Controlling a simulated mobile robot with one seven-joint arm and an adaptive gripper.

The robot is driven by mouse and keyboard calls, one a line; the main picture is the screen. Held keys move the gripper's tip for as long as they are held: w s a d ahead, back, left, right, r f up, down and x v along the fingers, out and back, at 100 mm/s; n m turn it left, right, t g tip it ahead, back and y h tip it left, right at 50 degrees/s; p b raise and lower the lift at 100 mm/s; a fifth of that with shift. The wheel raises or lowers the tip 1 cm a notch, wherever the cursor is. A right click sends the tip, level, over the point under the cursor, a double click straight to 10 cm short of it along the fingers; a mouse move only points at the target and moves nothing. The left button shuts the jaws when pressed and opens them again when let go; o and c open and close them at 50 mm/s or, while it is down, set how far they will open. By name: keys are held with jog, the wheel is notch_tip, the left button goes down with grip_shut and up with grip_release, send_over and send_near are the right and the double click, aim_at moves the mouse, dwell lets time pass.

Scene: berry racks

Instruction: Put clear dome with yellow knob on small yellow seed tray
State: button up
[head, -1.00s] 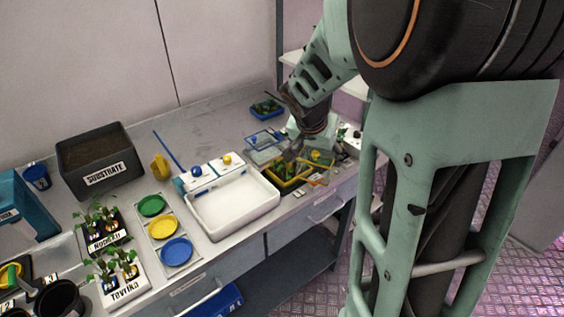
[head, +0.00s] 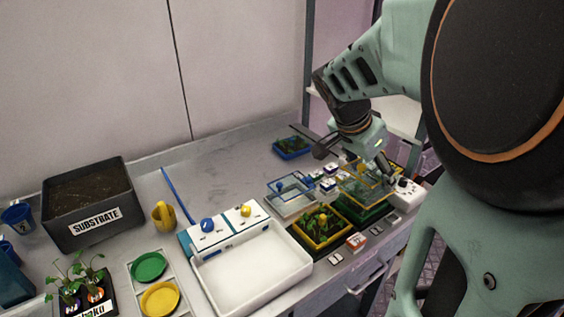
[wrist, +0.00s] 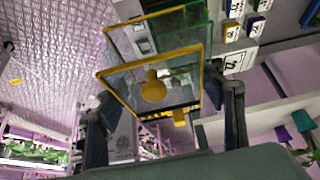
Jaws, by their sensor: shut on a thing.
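The clear dome with yellow knob (wrist: 153,87) is between the two fingers of my gripper (wrist: 165,95) in the wrist view, its yellow rim facing the camera at a slant. In the head view my gripper (head: 376,162) is at the right of the bench, shut on the dome (head: 362,188). The dome appears in front of or over a green tray; its height cannot be told. The small yellow seed tray (head: 343,243) stands uncovered left of the gripper, with seedlings inside.
A clear blue-rimmed dome (head: 278,208) is behind the yellow tray. A green tray (head: 378,213) is to its right, with a white device (head: 404,194) beyond. A white basin (head: 298,268) is left. A blue tray (head: 290,152) stands at the back. The bench's middle back is clear.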

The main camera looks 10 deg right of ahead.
jog(key=a, duration=0.1)
jog(key=a+f, duration=0.1)
jog(key=a, duration=0.1)
jog(key=w+a+f, duration=0.1)
jog(key=shift+a, duration=0.3)
send_over(323, 216)
jog(key=f, duration=0.5)
jog(key=shift+s+d+f, duration=0.1)
jog(key=shift+d, duration=0.2)
jog(key=f, duration=0.3)
jog(key=shift+a+f, duration=0.15)
jog(key=shift+a, duration=0.2)
jog(key=shift+f, duration=0.3)
jog(key=shift+f+b, duration=0.2)
jog(key=shift+b, duration=0.25)
jog(key=o, duration=1.2)
jog(key=shift+r, duration=0.1)
